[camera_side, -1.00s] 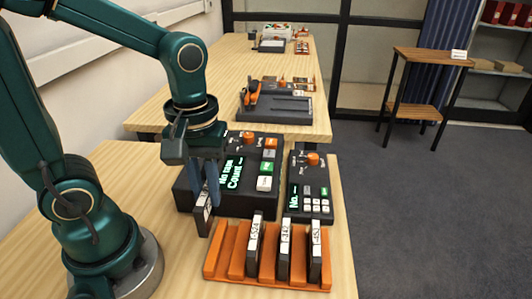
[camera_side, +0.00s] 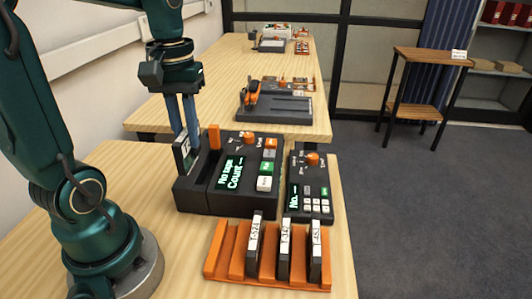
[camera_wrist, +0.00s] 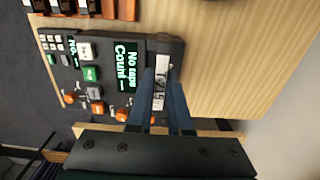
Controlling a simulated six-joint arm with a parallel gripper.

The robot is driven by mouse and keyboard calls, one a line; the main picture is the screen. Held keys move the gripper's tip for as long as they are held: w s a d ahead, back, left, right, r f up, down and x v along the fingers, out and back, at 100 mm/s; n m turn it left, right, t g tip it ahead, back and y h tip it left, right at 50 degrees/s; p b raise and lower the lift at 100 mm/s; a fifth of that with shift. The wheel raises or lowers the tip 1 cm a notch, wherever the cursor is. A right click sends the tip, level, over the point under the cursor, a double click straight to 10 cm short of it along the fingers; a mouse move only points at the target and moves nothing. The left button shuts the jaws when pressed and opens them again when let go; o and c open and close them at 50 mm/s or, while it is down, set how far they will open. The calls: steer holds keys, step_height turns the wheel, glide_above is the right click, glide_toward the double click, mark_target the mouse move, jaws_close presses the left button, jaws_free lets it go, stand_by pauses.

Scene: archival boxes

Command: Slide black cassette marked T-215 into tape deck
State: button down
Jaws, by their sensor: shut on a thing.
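My gripper (camera_side: 183,121) is shut on the black cassette (camera_side: 183,152), which stands on edge with a white label. In the wrist view the cassette (camera_wrist: 163,90) sits between the blue fingers (camera_wrist: 160,100); its label seems to read T-215, partly hidden. The black tape deck (camera_side: 220,203) has a green display reading "No tape Count --". The cassette is upright at the deck's left end, by an orange upright piece (camera_side: 214,137). I cannot tell whether it is in the slot or just above it.
An orange rack (camera_side: 228,272) with 3 black labelled cassettes stands in front of the deck. A smaller keypad unit (camera_side: 311,190) is right of the deck. A dark device (camera_side: 275,106) sits on the table behind. Bare wood lies left of the rack.

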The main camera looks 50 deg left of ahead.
steer(key=shift+w+a+f, duration=0.4)
steer(key=shift+w+f, duration=0.3)
steer(key=shift+f, duration=0.1)
steer(key=shift+w+a+f, duration=0.45)
steer(key=shift+w+f, duration=0.2)
steer(key=shift+f, duration=0.1)
steer(key=shift+w+a+f, duration=0.4)
steer(key=shift+w+f, duration=0.3)
steer(key=shift+f, duration=0.1)
steer(key=shift+f, duration=0.75)
steer(key=shift+f, duration=0.65)
steer(key=shift+f, duration=0.25)
